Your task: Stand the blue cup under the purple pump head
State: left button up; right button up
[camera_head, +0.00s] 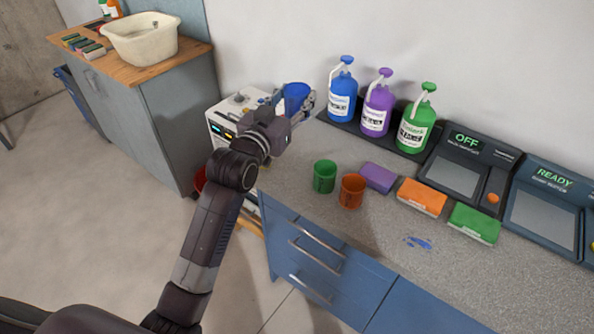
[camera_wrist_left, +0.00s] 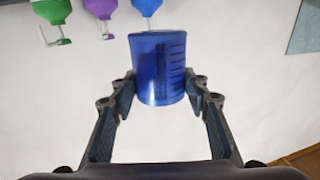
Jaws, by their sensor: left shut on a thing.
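My left gripper (camera_head: 287,107) is shut on the blue cup (camera_head: 296,96) and holds it above the left end of the counter. In the left wrist view the blue cup (camera_wrist_left: 158,68) sits between both fingers. The purple pump bottle (camera_head: 377,106) stands on the dark tray (camera_head: 339,123) against the wall, between the blue pump bottle (camera_head: 342,92) and the green pump bottle (camera_head: 416,122). The purple pump head (camera_head: 385,72) is to the right of the held cup and apart from it. My right gripper is in neither view.
A green cup (camera_head: 324,176) and an orange cup (camera_head: 351,190) stand on the counter before the bottles. Purple (camera_head: 378,178), orange (camera_head: 422,196) and green (camera_head: 474,223) blocks lie rightward. A blue smear (camera_head: 418,242) marks the counter. A white machine (camera_head: 232,115) stands left of it.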

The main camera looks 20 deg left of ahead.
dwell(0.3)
pick_arm(q)
notch_tip(320, 180, down, 20)
jog(key=shift+r+p, duration=0.25)
jog(key=shift+p, duration=0.3)
jog(key=shift+f, duration=0.1)
jog(key=o, duration=1.3)
jog(key=shift+f, duration=0.1)
